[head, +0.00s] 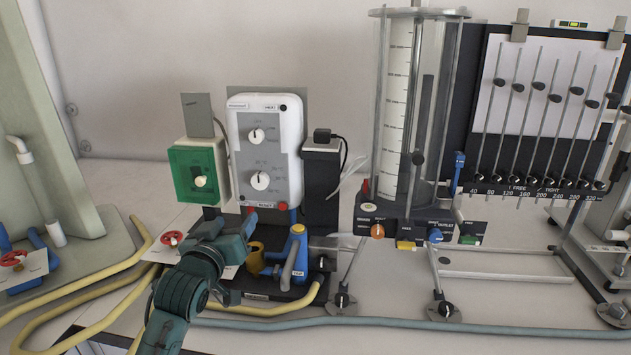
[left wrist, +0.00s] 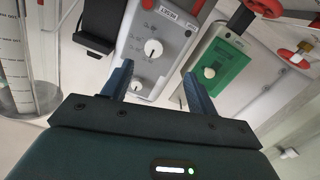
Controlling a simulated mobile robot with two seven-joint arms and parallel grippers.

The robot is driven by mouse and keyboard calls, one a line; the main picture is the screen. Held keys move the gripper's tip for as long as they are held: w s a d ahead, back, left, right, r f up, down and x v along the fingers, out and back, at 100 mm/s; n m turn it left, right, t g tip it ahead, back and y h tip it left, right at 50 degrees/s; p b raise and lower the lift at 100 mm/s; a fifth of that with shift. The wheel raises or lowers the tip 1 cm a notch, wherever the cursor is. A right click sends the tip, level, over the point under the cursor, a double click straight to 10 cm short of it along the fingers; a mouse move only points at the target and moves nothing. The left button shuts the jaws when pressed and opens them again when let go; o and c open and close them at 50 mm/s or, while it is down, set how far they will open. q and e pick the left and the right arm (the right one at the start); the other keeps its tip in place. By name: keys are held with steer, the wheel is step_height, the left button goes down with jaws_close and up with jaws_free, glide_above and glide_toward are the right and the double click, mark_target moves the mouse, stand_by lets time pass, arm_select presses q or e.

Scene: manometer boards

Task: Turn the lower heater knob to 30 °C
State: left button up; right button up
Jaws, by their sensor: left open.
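A green box (head: 187,174) with a white knob stands left of the heater. A black box (head: 320,180) is to its right. A blue valve (head: 297,250) stands close to my left gripper. The glass cylinder (head: 395,110) is further right. Yellow hoses (head: 110,265) cross the table.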

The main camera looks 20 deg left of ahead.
mark_target(258, 181)
arm_select(q)
steer(key=shift+n, duration=0.3)
steer(key=r+x, duration=0.1)
steer(key=x, duration=0.3)
steer(key=p+x, duration=0.1)
steer(key=x, duration=0.3)
steer(key=r+p+x, duration=0.1)
steer(key=x, duration=0.4)
steer(key=shift+w+d+r, duration=0.1)
steer(key=shift+w+r, duration=0.05)
steer(key=shift+r, duration=0.2)
steer(key=shift+w, duration=0.55)
arm_select(e)
steer(key=shift+d+r+h, duration=0.3)
steer(key=shift+d+r, duration=0.1)
steer(key=shift+d, duration=0.05)
arm_select(q)
steer(key=shift+c, duration=0.2)
steer(key=c, duration=1)
steer(key=shift+o, duration=0.2)
arm_select(e)
steer(key=shift+s, duration=0.1)
